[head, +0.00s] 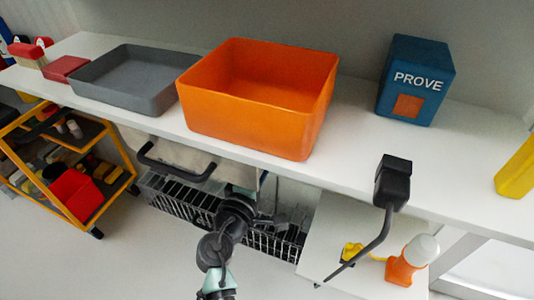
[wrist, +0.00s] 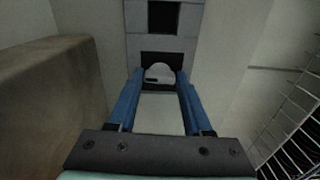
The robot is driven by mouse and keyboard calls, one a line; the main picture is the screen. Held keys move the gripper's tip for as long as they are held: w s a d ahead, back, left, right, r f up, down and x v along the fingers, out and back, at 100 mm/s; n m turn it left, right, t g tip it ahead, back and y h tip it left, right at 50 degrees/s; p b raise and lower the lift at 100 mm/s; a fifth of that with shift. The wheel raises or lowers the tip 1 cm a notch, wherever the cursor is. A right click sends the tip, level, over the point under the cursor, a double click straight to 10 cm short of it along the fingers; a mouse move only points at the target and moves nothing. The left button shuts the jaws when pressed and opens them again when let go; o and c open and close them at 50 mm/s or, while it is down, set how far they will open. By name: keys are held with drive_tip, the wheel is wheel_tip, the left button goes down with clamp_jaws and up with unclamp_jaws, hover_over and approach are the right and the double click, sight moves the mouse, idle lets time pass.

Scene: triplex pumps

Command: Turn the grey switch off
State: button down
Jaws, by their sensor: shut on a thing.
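In the wrist view, the two blue fingers of my gripper (wrist: 160,80) reach forward to a light grey panel (wrist: 136,42). Between the fingertips is a pale grey rounded piece, the grey switch (wrist: 159,71), in a dark recess low on the panel. My gripper is shut on it, one finger on each side. A second dark square opening (wrist: 163,17) lies above it on the panel. Whether the switch is on or off cannot be told. In the head view my arm reaches under the shelf's front edge, and the switch cannot be made out there.
The white shelf (head: 360,145) holds a grey tray (head: 115,90), an orange bin (head: 240,125) and a blue PROVE box (head: 412,80). A wire rack (head: 180,203) is below. In the wrist view, a brown surface (wrist: 45,105) stands close left and a wire grid (wrist: 298,125) right.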

drive_tip(key=shift+f+n, duration=0.1)
drive_tip(key=shift+n, duration=0.2)
drive_tip(key=shift+c, duration=1.6)
unclamp_jaws()
drive_tip(key=p+v, duration=0.3)
drive_tip(key=v, duration=1)
drive_tip(key=shift+p, duration=0.35)
